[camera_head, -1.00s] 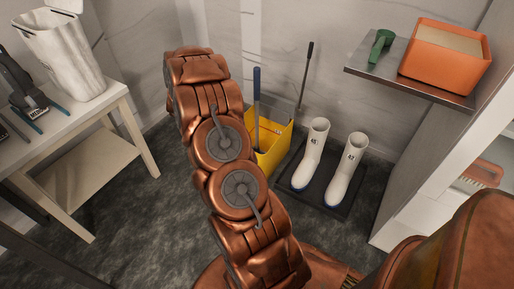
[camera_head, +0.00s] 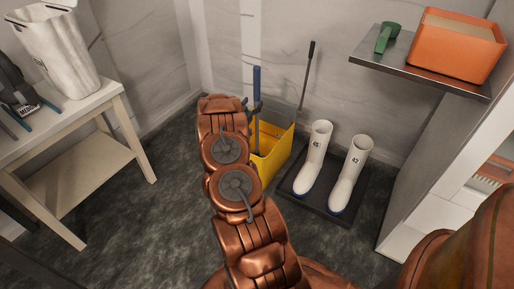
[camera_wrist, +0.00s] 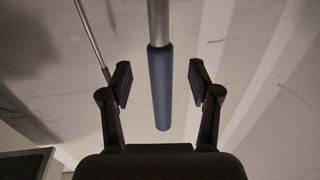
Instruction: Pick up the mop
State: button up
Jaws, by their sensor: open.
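The mop (camera_head: 257,82) stands upright in a yellow bucket (camera_head: 273,160) near the back wall, with its blue grip at the top. Its head is hidden in the bucket. In the wrist view, the blue grip (camera_wrist: 160,100) and the grey pole (camera_wrist: 159,22) lie between the two fingers of my gripper (camera_wrist: 160,83). The fingers are open, with a gap on each side of the grip. In the head view my arm hides most of the gripper.
A thin pole with a dark grip (camera_head: 307,76) leans beside the bucket. White boots (camera_head: 350,174) stand on a dark tray (camera_head: 305,200) to the right. A shelf (camera_head: 425,73) with an orange bin (camera_head: 458,47) juts out above. A table (camera_head: 75,130) stands left.

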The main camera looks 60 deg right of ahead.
aim_at(256, 97)
jog(key=shift+w+d+r+b, duration=0.15)
jog(key=shift+d+r+b, duration=0.1)
jog(key=shift+d, duration=0.6)
jog(key=shift+w+d+r+b, duration=0.2)
jog(key=shift+d+b, duration=0.1)
jog(key=shift+d, duration=0.6)
jog(key=shift+w+d+r+b, duration=0.15)
jog(key=shift+d+r+b, duration=0.1)
jog(key=shift+d, duration=0.6)
jog(key=shift+c, duration=0.2)
grip_shut()
